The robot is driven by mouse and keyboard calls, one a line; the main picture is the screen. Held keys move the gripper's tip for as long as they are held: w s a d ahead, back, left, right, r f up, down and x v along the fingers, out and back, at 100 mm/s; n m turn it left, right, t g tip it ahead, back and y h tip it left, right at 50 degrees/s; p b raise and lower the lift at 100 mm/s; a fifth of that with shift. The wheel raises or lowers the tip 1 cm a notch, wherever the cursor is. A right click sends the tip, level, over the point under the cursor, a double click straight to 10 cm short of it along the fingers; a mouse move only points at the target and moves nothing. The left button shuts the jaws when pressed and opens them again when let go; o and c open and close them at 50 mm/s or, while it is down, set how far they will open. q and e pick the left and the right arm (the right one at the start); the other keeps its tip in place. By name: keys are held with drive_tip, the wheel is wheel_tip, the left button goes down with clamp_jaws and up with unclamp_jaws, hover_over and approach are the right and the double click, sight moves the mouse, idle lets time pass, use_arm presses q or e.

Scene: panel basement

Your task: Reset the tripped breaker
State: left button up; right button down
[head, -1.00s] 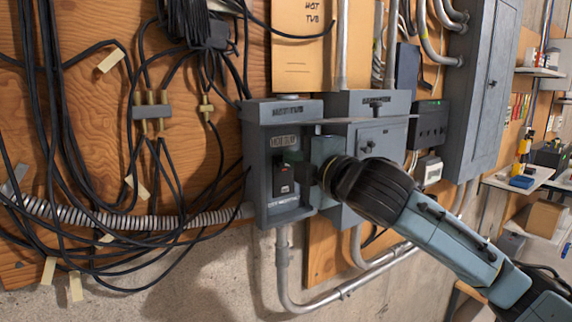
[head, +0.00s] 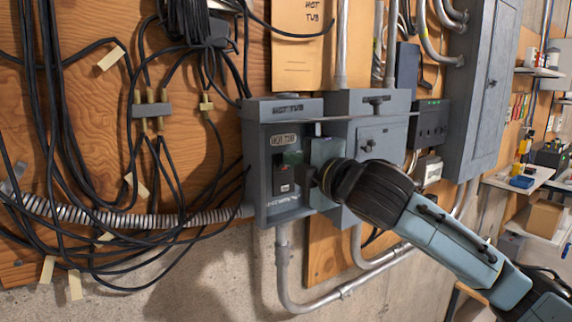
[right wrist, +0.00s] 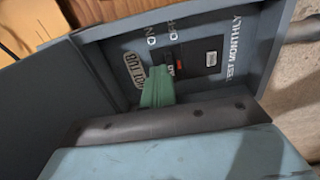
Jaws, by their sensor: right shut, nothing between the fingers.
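The grey hot tub breaker box (head: 250,165) hangs open on the wall, with a HOT TUB plate inside. Its black breaker (head: 279,176) sits below that plate, partly covered by my right gripper (head: 303,180). In the right wrist view the breaker (right wrist: 201,60) shows a small red-orange mark, a white label, and ON, OFF and TEST MONTHLY lettering. My right gripper's green fingers (right wrist: 157,88) are shut and empty, with their tips at the breaker's handle side. They hide the handle, so I cannot tell its position or whether they touch it. My left gripper is not in view.
A second grey box (head: 385,135) stands just right of the open one. A tall grey panel (head: 487,90) is further right. Black cables (head: 60,120) hang at the left. Conduit (head: 283,265) runs below the boxes. Shelves (head: 520,180) stand at far right.

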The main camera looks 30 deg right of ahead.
drive_tip(key=shift+f, duration=0.3)
drive_tip(key=shift+r, duration=0.2)
drive_tip(key=shift+r+p, duration=0.1)
drive_tip(key=shift+p, duration=0.3)
drive_tip(key=s+b, duration=0.1)
drive_tip(key=s, duration=0.6)
drive_tip(key=shift+d, duration=0.25)
idle(0.4)
idle(0.3)
